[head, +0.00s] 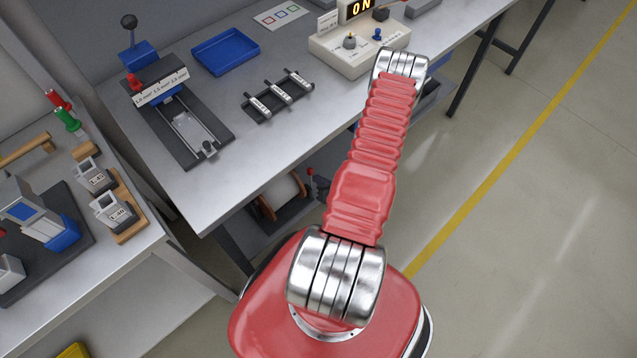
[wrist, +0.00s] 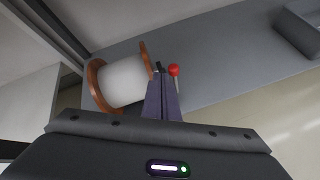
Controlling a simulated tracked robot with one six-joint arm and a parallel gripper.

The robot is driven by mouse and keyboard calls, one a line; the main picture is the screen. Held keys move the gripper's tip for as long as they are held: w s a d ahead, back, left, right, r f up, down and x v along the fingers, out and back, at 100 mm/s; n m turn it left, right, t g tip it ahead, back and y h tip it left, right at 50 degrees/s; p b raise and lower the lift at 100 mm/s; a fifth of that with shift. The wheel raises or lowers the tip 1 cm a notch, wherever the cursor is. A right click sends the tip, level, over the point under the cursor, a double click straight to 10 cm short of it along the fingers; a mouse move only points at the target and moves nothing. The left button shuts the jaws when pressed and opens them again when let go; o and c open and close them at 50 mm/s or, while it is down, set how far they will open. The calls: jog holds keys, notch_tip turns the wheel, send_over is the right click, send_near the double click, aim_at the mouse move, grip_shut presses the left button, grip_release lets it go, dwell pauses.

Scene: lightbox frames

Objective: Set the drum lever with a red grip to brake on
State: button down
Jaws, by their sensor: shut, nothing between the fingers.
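The drum (head: 283,192), with a white winding between brown end discs, stands on the shelf under the bench. It also shows in the wrist view (wrist: 122,82). The lever with a red grip (head: 311,171) is at the drum's right side. In the wrist view its round red grip (wrist: 174,70) shows just right of my fingertips, with a thin stalk below, partly behind the fingers. My gripper (wrist: 159,72) is shut and empty, its tips close to the lever; I cannot tell whether they touch. No brake markings are readable.
The bench top (head: 220,185) lies above the drum, with a dark leg (head: 230,247) near it. The grey shelf (wrist: 215,60) right of the lever is bare up to a dark grey box (wrist: 301,27). Open floor (head: 530,200) lies to the right.

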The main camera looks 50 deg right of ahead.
jog(key=shift+s+a+r, duration=0.1)
jog(key=shift+r, duration=0.65)
